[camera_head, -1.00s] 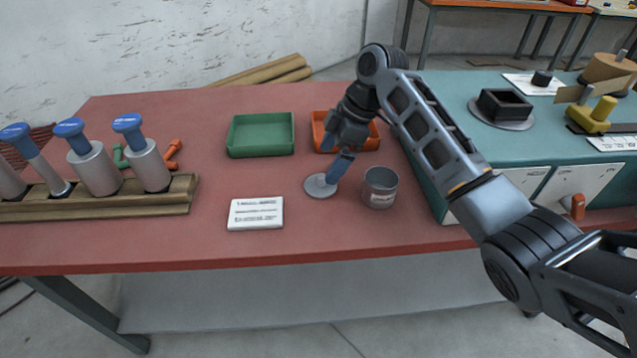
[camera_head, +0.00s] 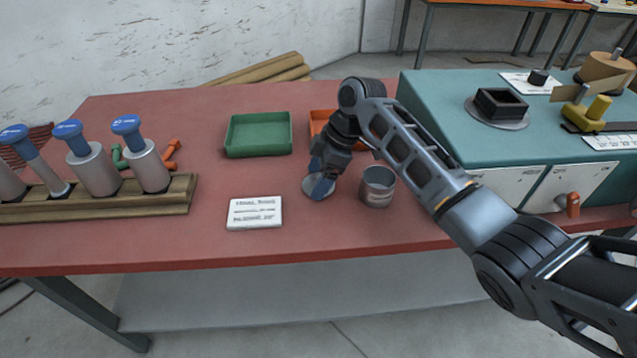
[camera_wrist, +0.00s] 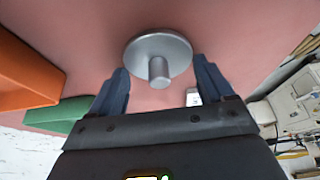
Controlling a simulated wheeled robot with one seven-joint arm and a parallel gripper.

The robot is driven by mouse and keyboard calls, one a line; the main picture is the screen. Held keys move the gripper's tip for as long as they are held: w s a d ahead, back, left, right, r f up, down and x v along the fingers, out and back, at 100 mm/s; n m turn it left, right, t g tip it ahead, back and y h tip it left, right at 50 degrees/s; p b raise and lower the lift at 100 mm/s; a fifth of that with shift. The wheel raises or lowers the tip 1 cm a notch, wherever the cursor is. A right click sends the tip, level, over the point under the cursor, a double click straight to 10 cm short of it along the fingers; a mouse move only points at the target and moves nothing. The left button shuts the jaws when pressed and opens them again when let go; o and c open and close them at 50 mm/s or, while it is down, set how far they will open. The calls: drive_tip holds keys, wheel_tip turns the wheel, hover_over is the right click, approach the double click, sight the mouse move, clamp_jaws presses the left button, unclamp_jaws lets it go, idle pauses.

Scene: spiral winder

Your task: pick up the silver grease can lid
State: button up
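The silver grease can lid (camera_head: 319,188) is a flat round disc lying on the red table, left of the grey grease can (camera_head: 378,187). In the wrist view the lid (camera_wrist: 158,55) shows a short round knob standing up from its middle. My gripper (camera_head: 319,186) points down over the lid in the head view and hides part of it. In the wrist view my gripper (camera_wrist: 160,78) is open, with one blue finger on each side of the knob's line. Nothing is between the fingers except the view of the knob; I cannot tell whether the fingertips touch the lid.
A green tray (camera_head: 230,150) and an orange tray (camera_head: 318,117) stand behind. A white label card (camera_head: 255,213) lies at the front left. A wooden rack (camera_head: 110,204) with blue-capped cylinders is at the left. A teal cabinet (camera_head: 440,100) stands right of the can.

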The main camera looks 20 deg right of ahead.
drive_tip(key=c, duration=0.5)
drive_tip(key=shift+o, duration=0.2)
drive_tip(key=shift+r, duration=0.15)
